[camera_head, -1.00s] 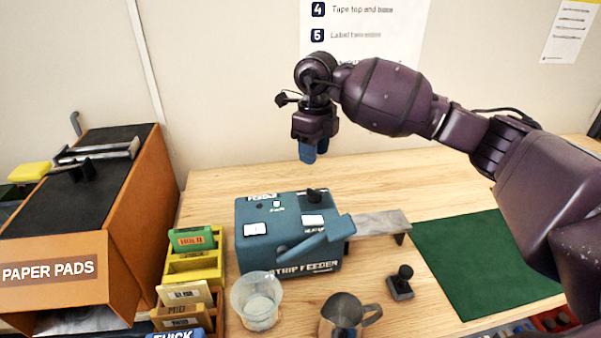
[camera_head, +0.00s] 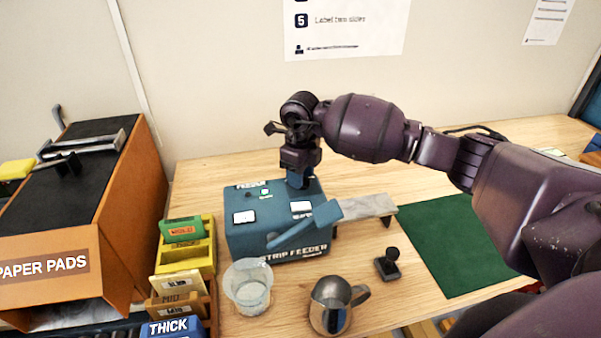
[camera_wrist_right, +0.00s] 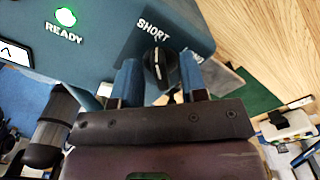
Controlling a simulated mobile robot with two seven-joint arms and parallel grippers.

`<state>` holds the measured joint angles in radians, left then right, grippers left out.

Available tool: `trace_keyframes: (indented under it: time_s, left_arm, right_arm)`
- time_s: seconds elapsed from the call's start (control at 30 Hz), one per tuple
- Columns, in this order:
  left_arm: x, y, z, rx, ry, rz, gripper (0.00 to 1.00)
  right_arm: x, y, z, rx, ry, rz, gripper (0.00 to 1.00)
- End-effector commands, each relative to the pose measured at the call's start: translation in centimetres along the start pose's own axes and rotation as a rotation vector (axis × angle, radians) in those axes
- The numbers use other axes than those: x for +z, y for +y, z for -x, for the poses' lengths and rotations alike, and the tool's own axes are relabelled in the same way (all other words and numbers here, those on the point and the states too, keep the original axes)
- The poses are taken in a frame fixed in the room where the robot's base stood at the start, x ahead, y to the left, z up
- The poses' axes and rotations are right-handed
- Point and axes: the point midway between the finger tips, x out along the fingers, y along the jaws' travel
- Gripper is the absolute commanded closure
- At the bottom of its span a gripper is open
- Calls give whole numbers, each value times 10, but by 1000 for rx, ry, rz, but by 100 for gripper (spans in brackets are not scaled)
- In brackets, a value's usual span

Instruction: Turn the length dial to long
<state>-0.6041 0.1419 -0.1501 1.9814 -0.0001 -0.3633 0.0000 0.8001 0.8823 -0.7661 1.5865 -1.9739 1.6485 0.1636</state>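The strip feeder (camera_head: 240,238) is a blue box on the wooden table, with white buttons and a slanted lever on it. Its length dial (camera_wrist_right: 160,68) is a black knob in the right wrist view, with the word SHORT at its upper left. My right gripper (camera_head: 298,182) points down at the feeder's top and covers the dial in the head view. In the right wrist view its two blue fingers (camera_wrist_right: 160,80) are apart, one on each side of the dial. I cannot tell if they touch it. My left gripper is not in view.
A clear cup (camera_head: 248,288) and a metal jug (camera_head: 330,306) stand in front of the feeder. A black-knobbed tool (camera_head: 388,265) and a green mat (camera_head: 450,245) lie to the right. A yellow card rack (camera_head: 188,255) and the paper pads box (camera_head: 125,215) are left.

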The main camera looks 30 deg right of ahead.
Motion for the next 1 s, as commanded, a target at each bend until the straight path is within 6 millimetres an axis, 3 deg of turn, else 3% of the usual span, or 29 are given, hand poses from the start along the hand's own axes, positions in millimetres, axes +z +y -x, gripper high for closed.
trace_keyframes:
  time_s: [0.3, 0.57, 1.0]
  left_arm:
    - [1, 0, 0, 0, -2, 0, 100]
    - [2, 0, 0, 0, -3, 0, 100]
    - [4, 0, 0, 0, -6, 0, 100]
  right_arm:
    - [0, 0, -2, 0, 0, 0, 62]
    - [0, 0, -2, 0, -1, 1, 100]
    - [0, 0, -2, 0, -1, -72, 100]
